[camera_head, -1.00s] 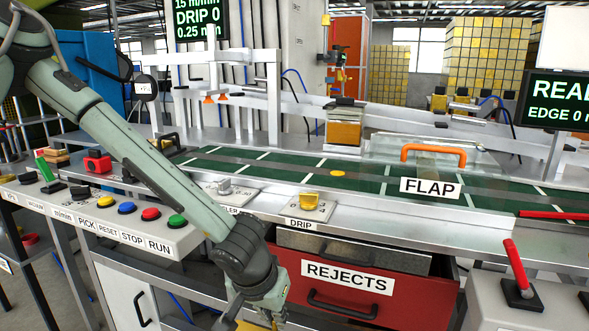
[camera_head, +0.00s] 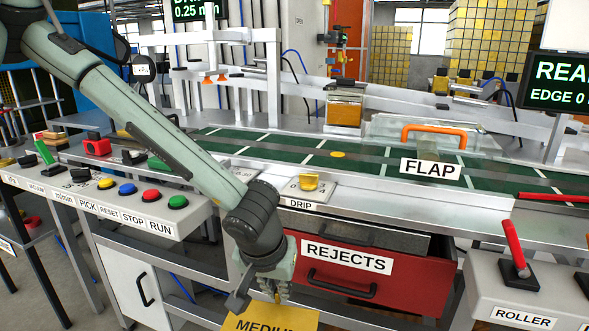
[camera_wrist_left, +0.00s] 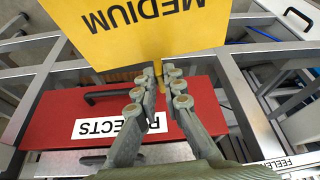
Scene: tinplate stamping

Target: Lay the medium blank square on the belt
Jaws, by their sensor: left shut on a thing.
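The medium blank is a yellow sheet (camera_head: 268,321) marked MEDIUM, cut off by the bottom edge of the head view. It also fills the top middle of the left wrist view (camera_wrist_left: 130,38). My left gripper (camera_head: 279,294) is shut on its edge and holds it in front of the red drawer. The finger pairs show close together at the sheet's edge in the left wrist view (camera_wrist_left: 163,85). The green belt (camera_head: 300,153) with white cross lines runs behind and above the gripper, apart from the sheet. My right gripper is not in view.
The red REJECTS drawer (camera_head: 410,287) stands partly open below the belt. A clear flap cover with an orange handle (camera_head: 434,130) sits over the belt. The button panel (camera_head: 130,212) is at left and a roller lever (camera_head: 514,245) at right.

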